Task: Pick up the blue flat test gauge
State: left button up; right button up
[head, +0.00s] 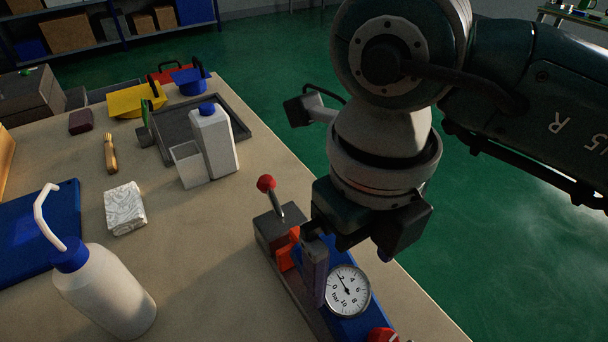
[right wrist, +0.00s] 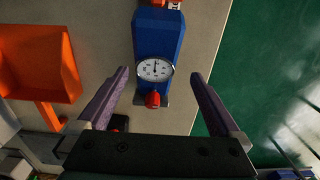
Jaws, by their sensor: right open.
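The blue flat test gauge (head: 346,326) has a blue body and a round white dial, and lies near the right edge of the bench in the head view. In the right wrist view the gauge (right wrist: 155,38) runs up from between the fingers, with a red knob at its near end. My right gripper (head: 338,268) hangs over it, open, and it also shows in the right wrist view (right wrist: 160,80). The fingers are on either side of the gauge, with visible gaps; neither appears to touch it. The gripper hides part of the gauge in the head view. My left gripper is not in view.
A grey device with a red-ball lever (head: 267,184) stands close left of the gripper. A white bottle (head: 105,295) and a foil packet (head: 125,208) are further left. A white carton (head: 213,142) stands by a dark tray (head: 240,125).

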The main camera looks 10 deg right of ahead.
aim_at(338, 296)
notch_tip(338, 296, down, 2)
jog(key=shift+s+a+f, duration=0.1)
jog(key=shift+s+f, duration=0.05)
jog(key=shift+f, duration=0.05)
jog(key=f, duration=0.1)
jog(key=f+b, duration=0.1)
jog(key=f, duration=0.3)
jog(key=shift+w+a+f, duration=0.25)
jog(key=shift+w+a, duration=0.1)
jog(key=c, duration=1)
grip_shut()
